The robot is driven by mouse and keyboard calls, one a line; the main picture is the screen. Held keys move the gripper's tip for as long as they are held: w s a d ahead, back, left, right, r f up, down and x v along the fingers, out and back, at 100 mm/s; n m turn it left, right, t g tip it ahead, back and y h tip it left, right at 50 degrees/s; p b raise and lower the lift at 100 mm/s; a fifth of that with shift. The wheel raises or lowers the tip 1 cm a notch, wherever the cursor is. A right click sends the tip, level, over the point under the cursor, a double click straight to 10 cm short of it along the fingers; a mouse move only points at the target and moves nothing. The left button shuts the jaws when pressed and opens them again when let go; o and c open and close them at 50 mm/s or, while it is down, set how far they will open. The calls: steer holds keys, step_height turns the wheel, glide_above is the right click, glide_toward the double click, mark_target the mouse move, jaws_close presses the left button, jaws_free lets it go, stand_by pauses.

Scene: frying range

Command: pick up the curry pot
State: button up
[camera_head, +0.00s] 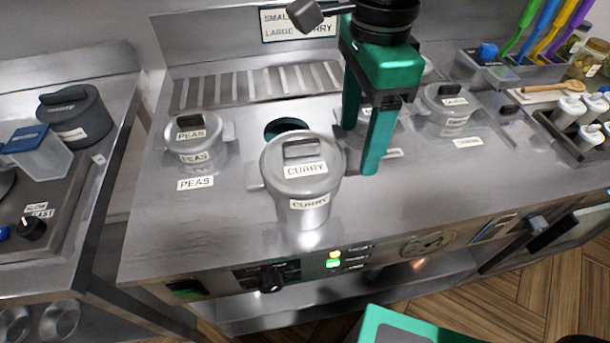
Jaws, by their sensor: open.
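The curry pot (304,215) is a silver lidded pot with CURRY labels on its lid and side. It stands upright near the front of the steel range top, in front of a dark round opening (286,127). Its lid has a dark grip (305,148) on top. My gripper (362,168) is green and points down just to the right of the pot. Its jaws are open with nothing visibly held between them. The gap between the near finger and the pot's right side is hard to judge.
A peas pot (198,152) sits to the left and another labelled pot (447,112) to the right. A further pot is partly hidden behind my gripper. Containers with coloured-handled utensils (540,35) stand at the back right.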

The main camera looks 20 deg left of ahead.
steer(key=f, duration=1)
steer(key=shift+w+f, duration=0.1)
steer(key=shift+w, duration=0.1)
steer(key=shift+c, duration=0.6)
steer(key=c, duration=1.4)
